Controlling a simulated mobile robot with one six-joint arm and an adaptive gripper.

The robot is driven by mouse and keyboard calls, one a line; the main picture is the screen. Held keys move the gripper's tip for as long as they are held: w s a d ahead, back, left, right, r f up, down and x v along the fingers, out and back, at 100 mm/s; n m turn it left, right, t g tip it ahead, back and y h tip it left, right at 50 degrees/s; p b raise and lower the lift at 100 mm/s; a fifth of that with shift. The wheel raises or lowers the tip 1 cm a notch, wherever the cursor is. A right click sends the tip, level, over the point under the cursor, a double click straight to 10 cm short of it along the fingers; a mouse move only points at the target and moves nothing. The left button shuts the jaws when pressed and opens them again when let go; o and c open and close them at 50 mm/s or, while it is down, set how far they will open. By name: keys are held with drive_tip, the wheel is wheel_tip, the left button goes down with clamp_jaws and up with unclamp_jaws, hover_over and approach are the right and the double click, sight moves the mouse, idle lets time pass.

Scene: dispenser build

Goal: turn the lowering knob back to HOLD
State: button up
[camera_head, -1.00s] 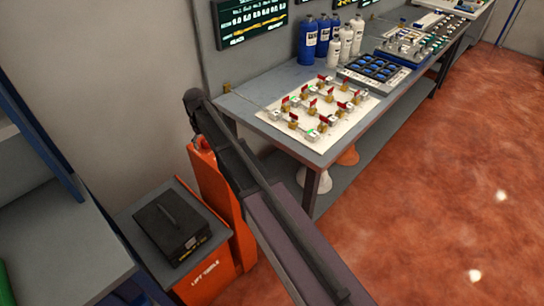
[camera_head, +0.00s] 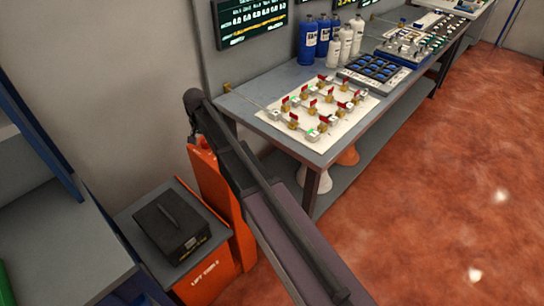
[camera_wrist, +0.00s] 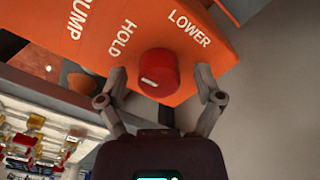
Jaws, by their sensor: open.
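The red lowering knob (camera_wrist: 158,70) sits on an orange panel (camera_wrist: 100,45) in the wrist view. The panel is printed PUMP, HOLD and LOWER around the knob. A short white mark shows on the knob's lower left; which label it points to, I cannot tell. My gripper (camera_wrist: 161,74) is open, with one finger on each side of the knob and gaps visible between them. In the head view the orange lift (camera_head: 215,195) stands behind my arm, a bit of red shows at its top, and my gripper is hard to make out near it.
A black case (camera_head: 171,228) lies on the lift's grey platform (camera_head: 128,222). A grey workbench (camera_head: 245,108) with a white valve board (camera_head: 272,115) stands to the right of the lift. A wall is close behind. The red floor (camera_head: 440,200) at the right is clear.

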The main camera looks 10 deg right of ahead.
sight(204, 140)
drive_tip(key=m, duration=0.2)
drive_tip(key=shift+m, duration=0.3)
wheel_tip(204, 140, up, 14)
drive_tip(key=p, duration=1.4)
drive_tip(key=s+d+f+n+b, duration=0.2)
drive_tip(key=s+d, duration=0.8)
drive_tip(key=s+d+f+n+b, duration=0.3)
drive_tip(key=s+d, duration=0.7)
drive_tip(key=s, duration=0.1)
drive_tip(key=shift+s+d+f, duration=0.15)
drive_tip(key=shift+s+d, duration=0.05)
drive_tip(key=shift+d, duration=0.05)
drive_tip(key=shift+n, duration=0.4)
drive_tip(key=s, duration=0.1)
drive_tip(key=s+d, duration=0.1)
drive_tip(key=s, duration=0.1)
drive_tip(key=s+d+f+b, duration=0.1)
drive_tip(key=shift+s+d, duration=0.2)
drive_tip(key=shift+d, duration=0.05)
idle(0.5)
